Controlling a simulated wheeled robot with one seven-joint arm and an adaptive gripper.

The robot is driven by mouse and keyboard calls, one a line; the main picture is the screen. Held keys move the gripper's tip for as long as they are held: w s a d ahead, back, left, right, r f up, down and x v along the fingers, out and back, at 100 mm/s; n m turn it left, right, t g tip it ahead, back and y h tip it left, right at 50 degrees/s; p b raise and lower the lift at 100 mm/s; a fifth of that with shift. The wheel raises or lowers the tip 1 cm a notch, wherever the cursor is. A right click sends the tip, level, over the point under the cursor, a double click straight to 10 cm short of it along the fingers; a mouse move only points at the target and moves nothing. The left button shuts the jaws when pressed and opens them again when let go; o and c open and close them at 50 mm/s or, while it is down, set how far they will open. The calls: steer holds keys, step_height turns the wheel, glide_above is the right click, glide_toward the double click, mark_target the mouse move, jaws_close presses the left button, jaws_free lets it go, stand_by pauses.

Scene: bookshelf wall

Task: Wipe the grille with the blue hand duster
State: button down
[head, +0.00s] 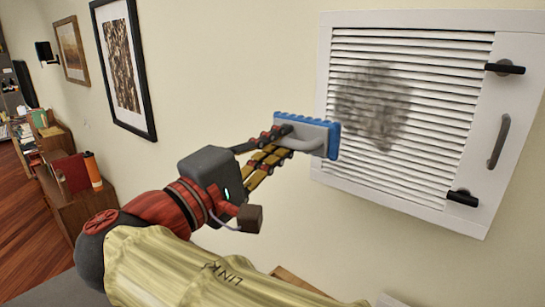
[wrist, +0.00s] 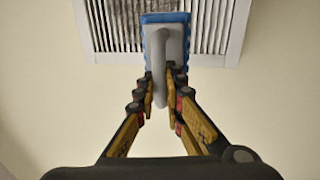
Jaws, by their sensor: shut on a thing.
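The blue hand duster (head: 333,141) has a grey back and a grey handle, and my gripper (head: 280,140) is shut on that handle. In the wrist view the duster (wrist: 166,18) lies ahead of my gripper (wrist: 160,88), with its upper part overlapping the grille in the picture. The white grille (head: 450,100) is a slatted panel on the wall, with a dark grey smudge (head: 374,105) on its left-middle slats. In the head view the duster is at the grille's left edge, left of the smudge. I cannot tell whether it touches the grille.
The grille's frame carries two black latches (head: 505,67) and a grey handle (head: 498,141) on its right side. Framed pictures (head: 122,65) hang on the wall at left. A wooden cabinet (head: 72,205) with an orange bottle (head: 92,170) stands below them. The wall around the duster is bare.

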mark_target(292, 137)
steer(key=shift+w+a, duration=0.1)
steer(key=shift+w+d+r+t, duration=0.2)
steer(key=shift+d+t, duration=0.1)
steer(key=shift+d, duration=0.3)
steer(key=shift+f+p+x, duration=0.15)
steer(key=shift+f+x, duration=0.05)
steer(key=shift+x, duration=0.6)
steer(key=shift+f+p+x, duration=0.2)
steer(key=shift+x, duration=0.6)
steer(key=shift+f+p+x, duration=0.15)
steer(key=shift+x, duration=0.65)
steer(key=shift+w, duration=0.2)
steer(key=shift+b+x, duration=0.3)
steer(key=shift+x, duration=0.65)
steer(key=shift+d+f, duration=0.1)
steer(key=shift+f, duration=0.15)
